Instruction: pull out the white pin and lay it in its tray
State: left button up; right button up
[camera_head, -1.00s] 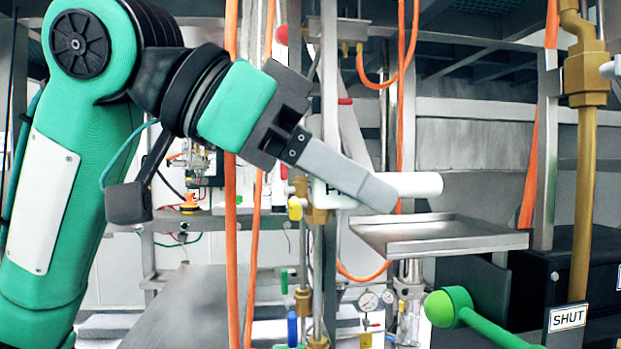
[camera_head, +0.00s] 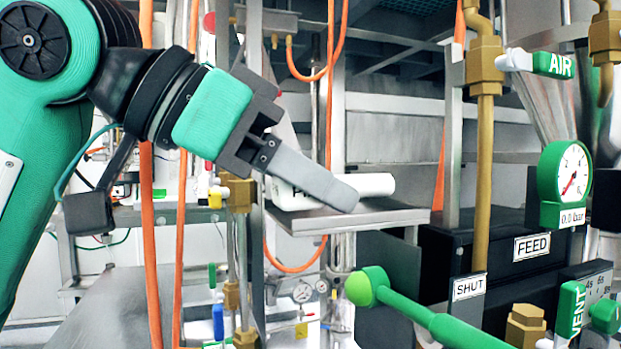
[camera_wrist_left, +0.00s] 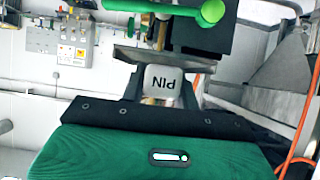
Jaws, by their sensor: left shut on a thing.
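The white pin (camera_head: 377,184) is a thick cylinder lying level, with a wider block-like head partly behind my left finger. My left gripper (camera_head: 338,192) is shut on the pin at that head. The steel tray (camera_head: 385,218) is flat with a low rim, directly beneath the pin. The pin is very low over it; I cannot tell whether they touch. In the left wrist view the head's end face (camera_wrist_left: 163,84) reads PIN between the fingers, and the tray (camera_wrist_left: 165,57) shows beyond it. My right gripper is not in view.
A green ball-ended lever (camera_head: 405,307) stands in front of the tray's lower right. Orange hoses (camera_head: 150,240) hang at the left. A brass pipe (camera_head: 487,170), a green gauge (camera_head: 566,184) and FEED and SHUT labels are on the right.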

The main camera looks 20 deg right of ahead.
pick_arm(q)
jog(key=shift+f, duration=0.1)
jog(key=o, duration=1)
jog(key=shift+o, duration=0.5)
jog(key=shift+a, duration=0.3)
jog(key=b+v, duration=0.4)
jog(key=v, duration=0.9)
jog(key=shift+r+b, duration=0.2)
jog(key=shift+b, duration=0.1)
